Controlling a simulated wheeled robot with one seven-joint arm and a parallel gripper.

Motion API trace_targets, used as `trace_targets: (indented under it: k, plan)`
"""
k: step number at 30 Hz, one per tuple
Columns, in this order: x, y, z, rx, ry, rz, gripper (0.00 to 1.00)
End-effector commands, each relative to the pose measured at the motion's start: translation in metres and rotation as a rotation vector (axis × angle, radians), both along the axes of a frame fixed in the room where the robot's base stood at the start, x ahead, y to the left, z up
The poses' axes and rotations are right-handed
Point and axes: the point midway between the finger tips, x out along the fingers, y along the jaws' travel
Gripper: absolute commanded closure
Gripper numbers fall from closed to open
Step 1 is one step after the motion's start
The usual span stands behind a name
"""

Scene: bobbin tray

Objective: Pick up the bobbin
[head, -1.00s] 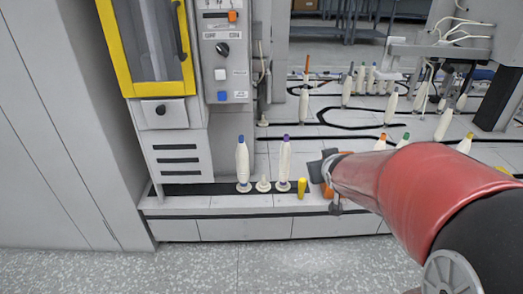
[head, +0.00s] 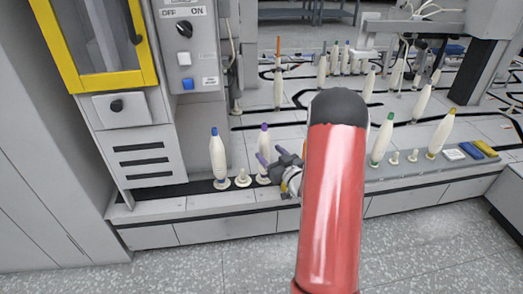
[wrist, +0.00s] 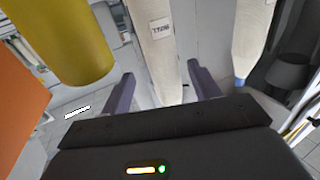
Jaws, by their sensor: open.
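The purple-tipped white bobbin (head: 264,139) stands upright on the front ledge, its lower part partly hidden by my gripper (head: 272,158) in the head view. In the wrist view my gripper (wrist: 160,74) is open, its two purple fingers spread to either side of a white bobbin (wrist: 153,38) with a small printed label. I see a gap beside each finger, and cannot tell how deep the bobbin sits between them. A blue-tipped bobbin (head: 218,157) stands to the left; it also shows at the right of the wrist view (wrist: 251,38).
A bare peg (head: 243,179) stands between the two bobbins. A yellow cylinder (wrist: 70,40) and an orange thing (wrist: 20,105) are close on the left in the wrist view. The yellow-framed machine (head: 142,80) stands at left. More bobbins stand behind and right.

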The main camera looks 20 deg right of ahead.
Motion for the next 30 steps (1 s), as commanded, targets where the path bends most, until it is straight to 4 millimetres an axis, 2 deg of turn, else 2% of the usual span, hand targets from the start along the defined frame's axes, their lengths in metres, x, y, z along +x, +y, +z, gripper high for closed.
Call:
trace_targets:
  k: [10, 13, 20, 30]
  plan:
    - [0.046, 0.011, -0.006, 0.000, 0.000, 0.001, 0.39]
    - [0.053, 0.012, -0.006, 0.000, 0.001, 0.000, 0.39]
    - [0.054, 0.012, -0.006, 0.000, 0.002, -0.001, 0.39]
    - [0.053, 0.012, -0.006, 0.000, 0.002, -0.001, 0.83]
